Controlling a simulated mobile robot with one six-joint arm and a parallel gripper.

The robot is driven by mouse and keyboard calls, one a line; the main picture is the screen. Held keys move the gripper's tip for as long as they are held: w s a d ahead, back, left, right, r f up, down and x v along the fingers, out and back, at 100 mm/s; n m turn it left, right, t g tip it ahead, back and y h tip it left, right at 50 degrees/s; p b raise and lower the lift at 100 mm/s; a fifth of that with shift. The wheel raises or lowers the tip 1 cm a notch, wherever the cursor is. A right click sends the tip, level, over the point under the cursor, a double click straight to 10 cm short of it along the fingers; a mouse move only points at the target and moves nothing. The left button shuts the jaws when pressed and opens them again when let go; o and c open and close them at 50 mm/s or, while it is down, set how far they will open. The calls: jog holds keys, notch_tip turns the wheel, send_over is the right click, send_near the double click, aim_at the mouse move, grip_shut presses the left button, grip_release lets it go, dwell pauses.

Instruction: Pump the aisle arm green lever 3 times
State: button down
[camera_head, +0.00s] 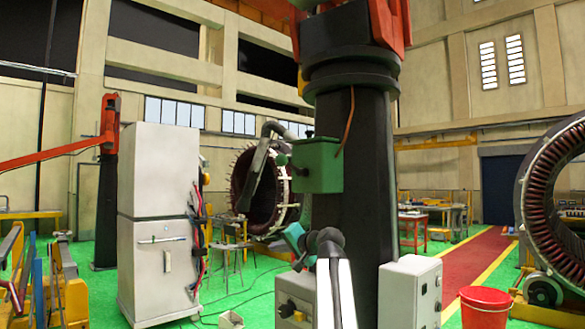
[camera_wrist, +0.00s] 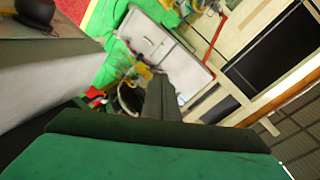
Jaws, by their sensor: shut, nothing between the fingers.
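A green box (camera_head: 318,165) is fixed to the dark column (camera_head: 352,215) in the head view. My gripper (camera_wrist: 158,82) shows in the wrist view as a dark finger pair, shut and empty, beyond a broad green body. In the head view my arm rises from the bottom, with its green end below and left of the box, apart from it. The fingertips are hard to make out there. No lever is recognisable in the wrist view.
A grey curved pipe with a nozzle (camera_head: 255,172) hangs left of the green box. A white cabinet (camera_head: 155,235) stands at left. White control boxes (camera_head: 410,290) flank the column's base. A red bucket (camera_head: 485,306) stands at right.

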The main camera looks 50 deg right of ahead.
jog(key=s+r+t+h, duration=0.1)
jog(key=s+r, duration=0.4)
jog(key=r, duration=0.5)
jog(key=s+r+t+h, duration=0.1)
jog(key=s+r, duration=0.4)
jog(key=r, duration=0.5)
jog(key=s+r+t, duration=0.1)
jog(key=s+r, duration=0.5)
jog(key=r, duration=0.4)
jog(key=shift+d+r+m+t+h, duration=0.3)
jog(key=shift+d+r+m+h, duration=0.1)
jog(key=shift+d, duration=0.05)
jog(key=r+p, duration=0.1)
jog(key=p, duration=0.3)
send_over(291, 166)
jog(key=s+d, duration=0.2)
jog(key=shift+a+f+p, duration=0.5)
jog(key=shift+a, duration=0.3)
jog(key=shift+a+f+p, duration=0.45)
jog(key=shift+a+f, duration=0.05)
jog(key=shift+a, duration=0.3)
jog(key=shift+w, duration=0.1)
jog(key=shift+d, duration=0.1)
